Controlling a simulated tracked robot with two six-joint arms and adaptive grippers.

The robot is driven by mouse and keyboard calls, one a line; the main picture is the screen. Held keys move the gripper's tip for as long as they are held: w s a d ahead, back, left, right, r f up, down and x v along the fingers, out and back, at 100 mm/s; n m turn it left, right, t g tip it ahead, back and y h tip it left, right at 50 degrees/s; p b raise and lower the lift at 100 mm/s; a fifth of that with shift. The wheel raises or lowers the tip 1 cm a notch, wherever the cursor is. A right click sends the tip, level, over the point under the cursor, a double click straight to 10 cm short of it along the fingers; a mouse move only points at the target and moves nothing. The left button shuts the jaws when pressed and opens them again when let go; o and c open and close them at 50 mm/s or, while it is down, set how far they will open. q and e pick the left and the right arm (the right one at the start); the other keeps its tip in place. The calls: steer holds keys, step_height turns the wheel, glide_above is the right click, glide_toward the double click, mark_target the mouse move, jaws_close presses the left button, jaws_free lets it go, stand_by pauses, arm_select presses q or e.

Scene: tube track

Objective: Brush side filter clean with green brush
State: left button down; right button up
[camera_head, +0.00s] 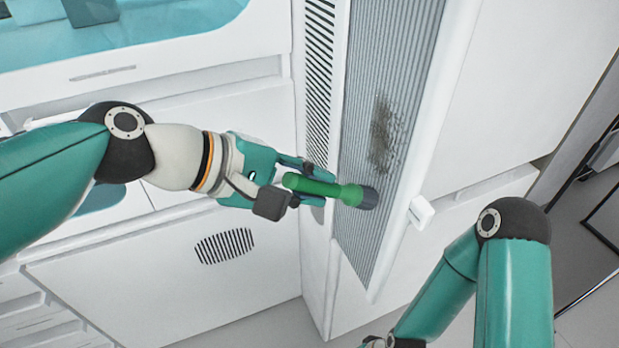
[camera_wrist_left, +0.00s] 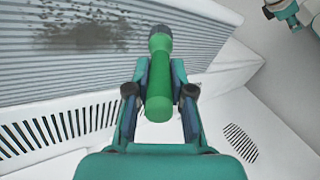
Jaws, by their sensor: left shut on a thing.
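My left gripper (camera_head: 300,187) is shut on the green brush (camera_head: 335,190), with its dark bristle head pointing right toward the ribbed side filter (camera_head: 362,222). A dark dirt patch (camera_head: 385,135) lies on the filter, above and to the right of the brush head. In the left wrist view, the brush (camera_wrist_left: 158,95) sits between the two fingers (camera_wrist_left: 158,100), and its head overlaps the filter (camera_wrist_left: 205,40). The dirt patch (camera_wrist_left: 90,30) is left of the head there. I cannot tell whether the bristles touch the filter.
A white latch-like block (camera_head: 421,212) sticks out at the filter panel's right edge. A slotted vent (camera_head: 318,80) runs along the left of the filter. White cabinet faces (camera_head: 170,280) stand behind my left arm. A dark-framed object (camera_head: 605,225) is at the far right.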

arm_select(q)
steer(key=shift+r, duration=0.1)
steer(key=shift+r+p, duration=1.85)
steer(key=shift+r, duration=0.05)
steer(key=shift+f, duration=0.15)
steer(key=shift+f+b, duration=1.6)
steer(key=shift+f, duration=0.2)
